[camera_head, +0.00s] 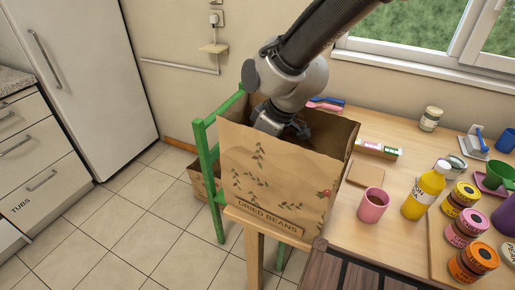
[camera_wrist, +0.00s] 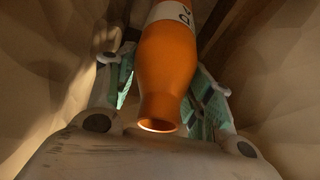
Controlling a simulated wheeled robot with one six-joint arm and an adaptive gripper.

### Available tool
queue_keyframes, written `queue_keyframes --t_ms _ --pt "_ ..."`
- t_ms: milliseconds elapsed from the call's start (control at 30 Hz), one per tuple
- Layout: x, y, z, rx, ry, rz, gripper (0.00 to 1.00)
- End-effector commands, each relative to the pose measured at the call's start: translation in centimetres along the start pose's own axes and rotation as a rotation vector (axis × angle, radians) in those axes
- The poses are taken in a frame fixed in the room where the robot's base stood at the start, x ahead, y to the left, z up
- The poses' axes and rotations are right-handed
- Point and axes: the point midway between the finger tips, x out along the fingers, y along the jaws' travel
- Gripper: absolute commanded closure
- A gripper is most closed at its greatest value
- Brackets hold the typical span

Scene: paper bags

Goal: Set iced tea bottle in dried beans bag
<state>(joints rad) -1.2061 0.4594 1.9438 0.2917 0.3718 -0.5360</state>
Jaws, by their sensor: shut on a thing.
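The dried beans bag (camera_head: 272,185) is an open brown paper bag with a leaf print and a "DRIED BEANS" label, standing upright at the table's left end. My gripper (camera_head: 285,128) reaches down into its mouth, with its fingertips hidden behind the front wall. In the wrist view, my gripper (camera_wrist: 163,75) is shut on an orange bottle (camera_wrist: 168,65) with a white label only partly readable. I take it for the iced tea bottle. Brown paper walls surround it inside the bag. I cannot tell whether it touches the bag's bottom.
A pink cup (camera_head: 372,206), a yellow bottle (camera_head: 424,192) and several lidded jars (camera_head: 467,228) stand on the table right of the bag. A green chair (camera_head: 207,160) is close on its left. Another brown paper container (camera_head: 196,184) is low behind the chair.

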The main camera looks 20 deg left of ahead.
Motion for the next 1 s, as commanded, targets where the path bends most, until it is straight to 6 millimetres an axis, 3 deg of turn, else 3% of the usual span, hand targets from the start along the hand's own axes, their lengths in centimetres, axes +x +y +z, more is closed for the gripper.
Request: queue_keyframes --t_ms 400,433,533,867,1000 --pt "0.9 0.0 0.4 0.0 -0.001 0.0 0.85" --pt "0.9 0.0 0.4 0.0 -0.001 0.0 0.43" --pt "0.9 0.0 0.4 0.0 -0.001 0.0 0.26" --pt "0.8 0.0 0.3 0.0 0.0 0.0 0.26" --pt "-0.5 0.0 -0.3 -0.001 0.003 0.001 0.26"
